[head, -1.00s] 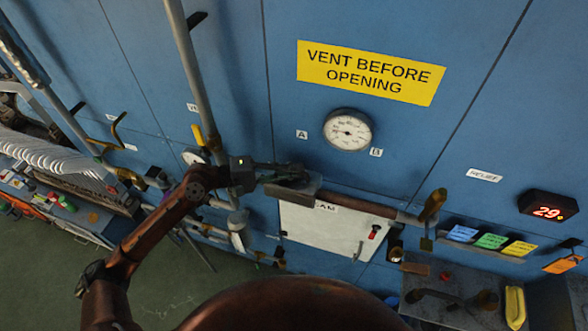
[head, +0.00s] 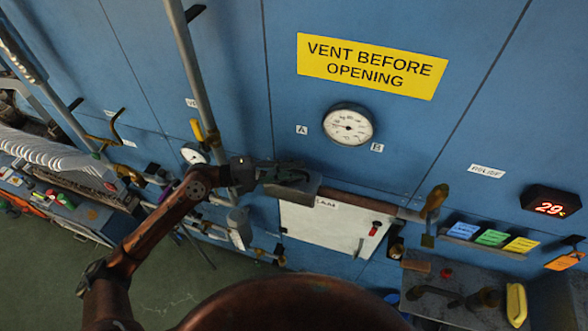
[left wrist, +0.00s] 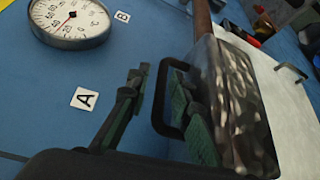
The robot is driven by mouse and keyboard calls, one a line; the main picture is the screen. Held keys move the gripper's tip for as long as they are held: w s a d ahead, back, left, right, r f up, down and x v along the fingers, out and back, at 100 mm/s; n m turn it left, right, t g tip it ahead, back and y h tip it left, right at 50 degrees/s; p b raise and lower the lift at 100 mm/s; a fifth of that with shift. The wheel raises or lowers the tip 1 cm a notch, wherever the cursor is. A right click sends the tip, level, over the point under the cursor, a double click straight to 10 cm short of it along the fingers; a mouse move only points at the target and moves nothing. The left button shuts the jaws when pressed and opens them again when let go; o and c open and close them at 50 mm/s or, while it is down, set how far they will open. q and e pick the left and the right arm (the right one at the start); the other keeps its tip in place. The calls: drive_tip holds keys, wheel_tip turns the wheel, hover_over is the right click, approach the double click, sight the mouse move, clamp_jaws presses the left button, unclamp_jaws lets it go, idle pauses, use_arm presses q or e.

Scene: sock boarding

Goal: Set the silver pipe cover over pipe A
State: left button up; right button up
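The silver pipe cover (left wrist: 240,100) is a shiny block with a black loop handle (left wrist: 166,100). In the head view the cover (head: 303,188) sits at the left end of the brown horizontal pipe (head: 358,202), below the A label (head: 301,130). In the left wrist view the pipe (left wrist: 202,18) runs up to the cover's far end; whether the cover is fully seated is hidden. My left gripper (left wrist: 160,80) is open, its green-padded fingers apart on either side of the handle. It also shows in the head view (head: 290,174). My right gripper is not in view.
A gauge (head: 348,125) hangs on the blue wall above the pipe, with a B label (head: 377,148) beside it. A white panel (head: 325,228) is below the pipe. A grey vertical pipe (head: 190,65) stands left of the gripper. A brass-handled valve (head: 432,210) is to the right.

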use_arm(q)
drive_tip(key=shift+o, duration=0.7)
drive_tip(key=shift+f, duration=0.1)
drive_tip(key=shift+a, duration=0.15)
drive_tip(key=v, duration=1.1)
drive_tip(key=shift+a+r, duration=0.2)
drive_tip(key=shift+a, duration=0.15)
drive_tip(key=shift+s+d, duration=0.1)
